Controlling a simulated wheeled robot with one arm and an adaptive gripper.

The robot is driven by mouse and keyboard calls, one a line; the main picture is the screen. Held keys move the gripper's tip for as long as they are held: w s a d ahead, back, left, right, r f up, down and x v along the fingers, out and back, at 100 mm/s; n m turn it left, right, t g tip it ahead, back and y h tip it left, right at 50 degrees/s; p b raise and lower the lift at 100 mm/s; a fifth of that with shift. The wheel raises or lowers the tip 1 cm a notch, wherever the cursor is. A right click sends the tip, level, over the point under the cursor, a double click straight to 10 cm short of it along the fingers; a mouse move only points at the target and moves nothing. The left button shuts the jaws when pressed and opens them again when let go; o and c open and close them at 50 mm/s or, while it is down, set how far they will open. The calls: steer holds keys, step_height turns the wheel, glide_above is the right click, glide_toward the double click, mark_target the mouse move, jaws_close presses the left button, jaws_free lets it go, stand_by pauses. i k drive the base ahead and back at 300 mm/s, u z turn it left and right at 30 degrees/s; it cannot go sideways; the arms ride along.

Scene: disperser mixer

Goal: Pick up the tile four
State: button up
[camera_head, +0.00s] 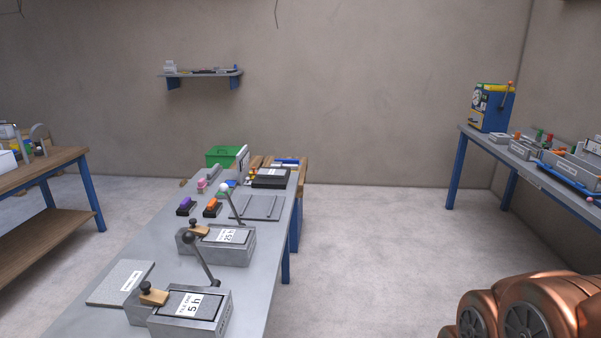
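I cannot pick out a tile marked four; the labels are too small to read surely. A flat grey slab (118,287) with a small white label lies at the near left of the middle bench (236,280). A grey plate with dark strips (250,216) lies farther back on the same bench. Two metal boxes with levers stand on it: the nearer box (203,324) has a label reading "5 h", and the box behind it (236,254) has a similar label. My gripper is not in view. Copper-coloured rounded parts, likely my arm, fill the lower right corner.
A green bin (222,154) stands at the far end of the middle bench, near small coloured items. A blue-legged bench (533,172) with several trays is at right, a wooden bench (38,167) at left. A wall shelf (206,74) hangs behind. Open floor (365,245) lies right of the middle bench.

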mark_target(265, 173)
steer(key=i, duration=3.05)
steer(key=u, duration=1.85)
